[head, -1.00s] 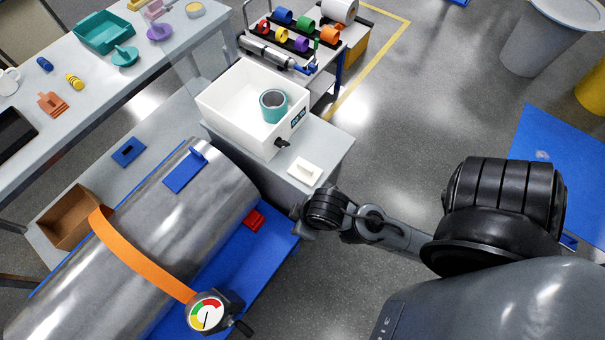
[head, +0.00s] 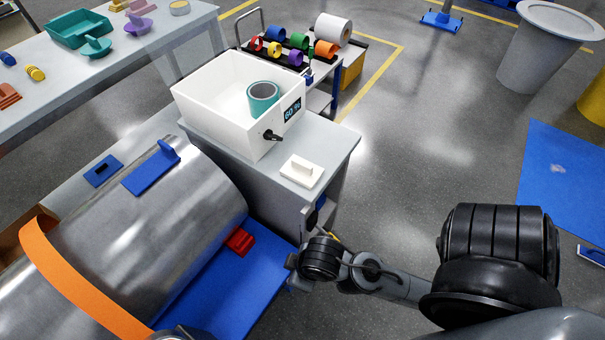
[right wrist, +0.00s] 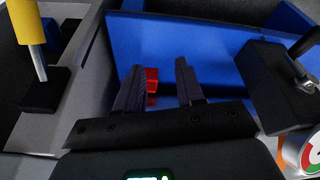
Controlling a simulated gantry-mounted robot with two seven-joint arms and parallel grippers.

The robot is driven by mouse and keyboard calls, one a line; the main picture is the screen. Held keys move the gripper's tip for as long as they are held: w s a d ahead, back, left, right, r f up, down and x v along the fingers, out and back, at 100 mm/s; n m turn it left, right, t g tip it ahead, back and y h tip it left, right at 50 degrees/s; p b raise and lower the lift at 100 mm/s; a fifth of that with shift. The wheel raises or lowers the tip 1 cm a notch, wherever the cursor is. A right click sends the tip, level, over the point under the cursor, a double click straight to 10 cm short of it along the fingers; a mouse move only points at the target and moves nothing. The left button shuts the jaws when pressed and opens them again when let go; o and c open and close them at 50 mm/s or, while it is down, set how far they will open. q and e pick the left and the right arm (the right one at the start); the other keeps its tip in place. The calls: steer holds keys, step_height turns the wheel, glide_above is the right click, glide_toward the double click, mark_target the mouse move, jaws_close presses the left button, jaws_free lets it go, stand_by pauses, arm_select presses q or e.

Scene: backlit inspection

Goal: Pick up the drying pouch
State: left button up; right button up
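The drying pouch appears to be the small white flat piece with a raised tab (head: 301,171), lying on the grey cabinet top (head: 335,150) in front of the white box. I cannot confirm its name from the pictures. It is not recognisable in the right wrist view. My right gripper (right wrist: 158,80) is open, its two dark fingers apart with nothing held between them. A red block (right wrist: 151,86) shows beyond the fingers. In the head view, my right wrist is below the white piece, apart from it, and hides the fingers. My left gripper is out of view.
Open floor lies right of the cabinet.

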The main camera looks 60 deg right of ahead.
stand_by(0.4)
steer(key=o, duration=1)
steer(key=shift+d, duration=0.1)
steer(key=shift+o, duration=0.2)
